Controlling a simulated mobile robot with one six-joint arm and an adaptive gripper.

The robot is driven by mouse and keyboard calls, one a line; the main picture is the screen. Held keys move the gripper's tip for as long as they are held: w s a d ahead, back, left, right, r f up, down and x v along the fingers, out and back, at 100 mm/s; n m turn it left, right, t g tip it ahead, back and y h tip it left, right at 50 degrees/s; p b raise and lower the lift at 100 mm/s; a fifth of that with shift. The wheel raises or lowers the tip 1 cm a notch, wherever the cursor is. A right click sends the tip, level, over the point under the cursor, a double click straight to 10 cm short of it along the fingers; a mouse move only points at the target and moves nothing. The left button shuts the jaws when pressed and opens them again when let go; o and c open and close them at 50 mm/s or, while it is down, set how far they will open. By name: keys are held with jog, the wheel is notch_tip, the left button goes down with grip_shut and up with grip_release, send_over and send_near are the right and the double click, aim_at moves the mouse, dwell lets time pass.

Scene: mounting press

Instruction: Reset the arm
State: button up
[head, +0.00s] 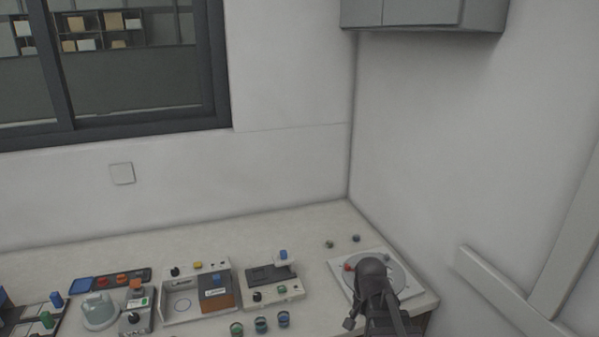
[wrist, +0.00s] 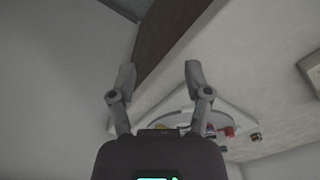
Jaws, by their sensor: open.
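My gripper (wrist: 158,76) shows in the wrist view with its two fingers spread apart and nothing between them. Beyond the fingers are a pale counter edge and blank wall. In the head view my dark arm stands at the lower right, in front of a white square base with a round grey plate (head: 396,275). The arm hides part of that plate. A red knob (head: 348,267) shows at the plate's left side. I cannot tell whether the arm touches the plate.
The pale counter (head: 300,228) holds a row of devices, including an open box with a brown panel (head: 221,288) and a unit with a blue knob (head: 283,255). Several small jars (head: 261,325) stand in front. A grey cabinet (head: 425,12) hangs above. Walls close the back and right.

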jog(key=shift+s+f+n+b, duration=0.35)
jog(key=shift+s+n, duration=0.3)
jog(key=shift+n, duration=0.5)
jog(key=shift+s+f+n+b, duration=0.2)
jog(key=shift+s+f+n, duration=0.15)
jog(key=shift+s+n, duration=0.55)
jog(key=shift+s+f+n+b, duration=0.35)
jog(key=shift+s+n, duration=0.1)
jog(key=shift+n, duration=0.9)
